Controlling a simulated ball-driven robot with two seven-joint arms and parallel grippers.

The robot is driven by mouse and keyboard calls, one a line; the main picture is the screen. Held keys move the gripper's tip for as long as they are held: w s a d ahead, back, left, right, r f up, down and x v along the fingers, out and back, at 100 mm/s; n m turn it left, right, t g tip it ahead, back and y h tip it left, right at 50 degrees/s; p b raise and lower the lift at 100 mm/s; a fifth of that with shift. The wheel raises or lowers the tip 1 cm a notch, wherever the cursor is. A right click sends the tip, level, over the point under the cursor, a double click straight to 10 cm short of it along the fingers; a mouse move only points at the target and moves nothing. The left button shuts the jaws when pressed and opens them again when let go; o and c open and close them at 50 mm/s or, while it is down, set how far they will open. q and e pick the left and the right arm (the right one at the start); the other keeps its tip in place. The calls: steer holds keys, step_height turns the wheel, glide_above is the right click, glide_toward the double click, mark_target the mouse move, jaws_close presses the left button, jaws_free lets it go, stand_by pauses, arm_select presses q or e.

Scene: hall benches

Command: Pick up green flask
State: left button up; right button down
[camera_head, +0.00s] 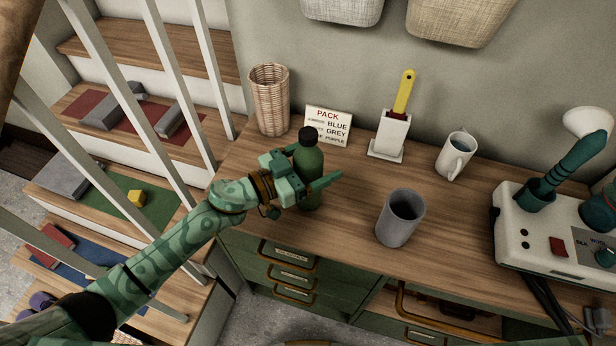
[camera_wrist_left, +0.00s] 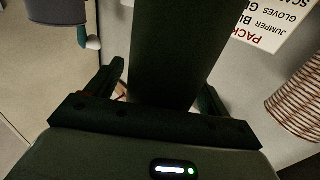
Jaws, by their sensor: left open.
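The green flask (camera_head: 309,160) with a black cap stands upright on the wooden dresser top, left of its middle. My left gripper (camera_head: 318,184) is at the flask, its fingers at the flask's lower half. In the left wrist view the flask (camera_wrist_left: 178,50) fills the middle as a dark upright shape between the two fingers of the open gripper (camera_wrist_left: 165,92). I cannot tell whether either finger touches it. The flask's lower part is partly hidden by the gripper. My right gripper is not in view.
A grey cup (camera_head: 400,218) stands right of the flask. Behind are a wicker basket (camera_head: 269,100), a PACK sign (camera_head: 328,125), a white holder (camera_head: 390,137) with a yellow-handled tool and a white mug (camera_head: 455,157). A white machine (camera_head: 545,240) is at right. Railings (camera_head: 180,75) stand left.

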arm_select(q)
steer(key=c, duration=1.4)
steer(key=shift+o, duration=0.2)
steer(key=shift+r, duration=0.1)
